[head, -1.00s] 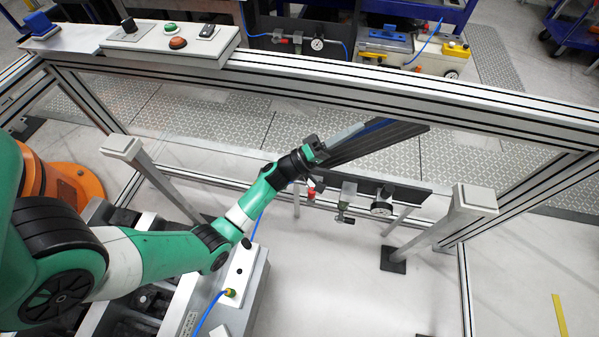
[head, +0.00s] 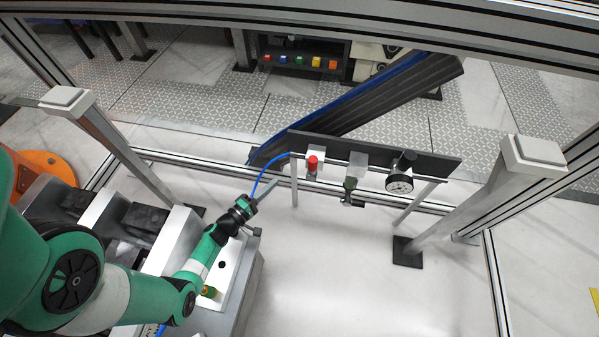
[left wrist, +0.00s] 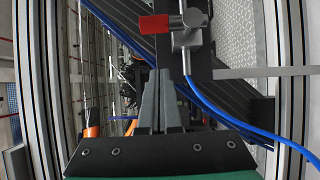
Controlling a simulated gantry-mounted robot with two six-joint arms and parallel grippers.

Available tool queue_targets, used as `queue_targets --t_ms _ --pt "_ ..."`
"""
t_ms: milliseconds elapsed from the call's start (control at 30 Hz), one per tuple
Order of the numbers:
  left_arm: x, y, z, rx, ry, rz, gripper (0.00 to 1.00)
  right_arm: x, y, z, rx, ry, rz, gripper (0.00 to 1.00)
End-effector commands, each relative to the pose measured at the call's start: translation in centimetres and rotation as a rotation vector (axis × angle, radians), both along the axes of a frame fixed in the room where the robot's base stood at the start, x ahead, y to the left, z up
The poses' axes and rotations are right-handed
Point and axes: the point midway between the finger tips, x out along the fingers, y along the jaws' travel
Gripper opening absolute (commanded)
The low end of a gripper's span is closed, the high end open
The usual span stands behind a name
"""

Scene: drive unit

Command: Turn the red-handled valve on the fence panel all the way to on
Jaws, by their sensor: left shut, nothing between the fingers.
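The red-handled valve (head: 313,164) sits at the left end of the dark fence panel (head: 425,163), with a blue hose entering from its left. In the left wrist view its red handle (left wrist: 154,24) sticks out to the left of the metal valve body (left wrist: 186,38), crosswise to the hose. My left gripper (head: 270,191) is lower left of the valve in the head view, apart from it. Its fingers also show in the left wrist view (left wrist: 160,85), shut and empty, pointing toward the valve. My right gripper is out of view.
A filter unit (head: 355,170) and a pressure gauge (head: 400,182) sit right of the valve on the panel. The blue hose (head: 266,178) curves close to my left gripper. Grey posts (head: 105,140) stand either side. Floor below the panel is clear.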

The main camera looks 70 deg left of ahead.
Motion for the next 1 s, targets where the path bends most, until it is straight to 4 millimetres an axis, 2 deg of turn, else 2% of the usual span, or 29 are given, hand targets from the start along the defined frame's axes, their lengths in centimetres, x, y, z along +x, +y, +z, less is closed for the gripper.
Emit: queue_targets --t_ms 33,367,500,700,1000 --pt "1.0 0.2 -0.4 0.004 -0.003 -0.006 0.0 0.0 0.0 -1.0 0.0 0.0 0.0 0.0" --pt "7.6 3.1 -0.5 0.005 -0.003 -0.004 0.0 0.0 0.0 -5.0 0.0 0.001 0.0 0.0" --pt "9.7 2.1 -0.4 0.003 -0.003 -0.006 0.0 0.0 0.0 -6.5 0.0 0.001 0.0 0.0" --pt "11.1 1.7 0.0 0.001 -0.002 -0.002 0.0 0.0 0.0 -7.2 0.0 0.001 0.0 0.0" --pt "11.1 1.7 0.2 0.0 -0.001 -0.001 0.0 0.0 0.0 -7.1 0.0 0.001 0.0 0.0"
